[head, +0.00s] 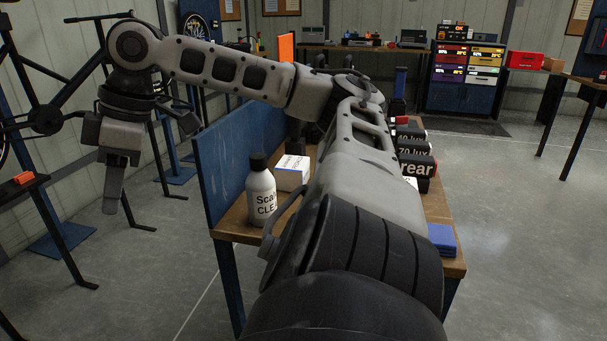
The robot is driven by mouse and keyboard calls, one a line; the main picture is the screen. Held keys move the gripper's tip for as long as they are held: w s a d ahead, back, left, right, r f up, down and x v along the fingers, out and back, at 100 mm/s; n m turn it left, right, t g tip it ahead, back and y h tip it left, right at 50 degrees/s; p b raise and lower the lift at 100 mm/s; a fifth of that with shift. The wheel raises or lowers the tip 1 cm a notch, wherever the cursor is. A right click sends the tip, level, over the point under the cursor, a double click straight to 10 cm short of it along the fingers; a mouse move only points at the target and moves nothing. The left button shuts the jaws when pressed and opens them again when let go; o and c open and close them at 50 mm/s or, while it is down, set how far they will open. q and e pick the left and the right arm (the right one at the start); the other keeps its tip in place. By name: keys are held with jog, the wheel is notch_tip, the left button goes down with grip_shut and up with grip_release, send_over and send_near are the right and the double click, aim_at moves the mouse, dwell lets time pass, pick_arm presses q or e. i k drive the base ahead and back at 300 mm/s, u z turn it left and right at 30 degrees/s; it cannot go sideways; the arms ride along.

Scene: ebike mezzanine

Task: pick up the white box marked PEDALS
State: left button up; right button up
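A white box (290,176) stands on the wooden bench (234,226), just behind and right of a white bottle. Its marking is too small to read, so I cannot tell whether it says PEDALS. My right gripper (114,205) hangs pointing down at the left, over the floor and beyond the bench's blue side panel. It is well apart from the box. Its fingers overlap from this side, so their opening does not show; no held thing is visible. My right arm crosses the bench and hides much of its top. My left gripper is out of view.
A white bottle (261,193) with a black cap stands near the box. The blue panel (213,172) rises between gripper and bench goods. Black labelled cylinders (417,167) and blue pads (441,239) lie right of my arm. A bike stand is at far left. Floor at right is clear.

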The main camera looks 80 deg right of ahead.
aim_at(291, 172)
jog(key=k, duration=0.3)
jog(key=z, duration=1.45)
jog(key=i, duration=1)
